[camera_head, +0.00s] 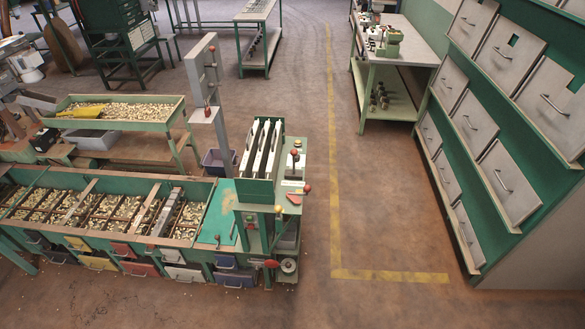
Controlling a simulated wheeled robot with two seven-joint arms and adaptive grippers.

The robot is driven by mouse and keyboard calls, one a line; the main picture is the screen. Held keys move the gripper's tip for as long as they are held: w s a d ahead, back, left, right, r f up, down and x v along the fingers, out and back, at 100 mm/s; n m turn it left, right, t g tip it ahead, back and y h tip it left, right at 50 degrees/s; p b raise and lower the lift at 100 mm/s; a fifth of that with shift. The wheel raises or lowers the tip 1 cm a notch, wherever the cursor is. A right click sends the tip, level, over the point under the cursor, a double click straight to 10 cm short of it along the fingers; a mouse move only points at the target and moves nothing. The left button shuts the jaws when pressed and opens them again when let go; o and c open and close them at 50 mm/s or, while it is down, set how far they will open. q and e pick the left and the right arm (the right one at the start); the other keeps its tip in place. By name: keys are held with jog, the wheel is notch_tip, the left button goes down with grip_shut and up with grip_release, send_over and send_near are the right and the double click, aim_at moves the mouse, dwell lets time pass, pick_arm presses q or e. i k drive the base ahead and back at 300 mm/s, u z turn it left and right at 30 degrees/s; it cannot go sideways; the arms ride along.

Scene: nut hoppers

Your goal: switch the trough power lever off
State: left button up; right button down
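A grey upright panel on a post (201,72) stands behind the long green trough (152,242). It carries a small red knob (212,49) near its top and a red-tipped part (207,111) lower down. Another red handle (271,264) sticks out low on the machine's front. No label is readable, so I cannot tell which is the trough power lever or its position. Neither of my grippers is clearly in view.
A raised green tray of nuts (128,124) stands behind the trough, with a purple bin (217,161) near the post. Coloured drawers (143,269) line the trough's front. A green drawer cabinet (500,130) stands at right. The floor along the yellow line (335,190) is clear.

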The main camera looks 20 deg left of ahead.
aim_at(292, 196)
jog(key=u, duration=0.55)
jog(key=i, duration=0.85)
jog(key=u, duration=0.55)
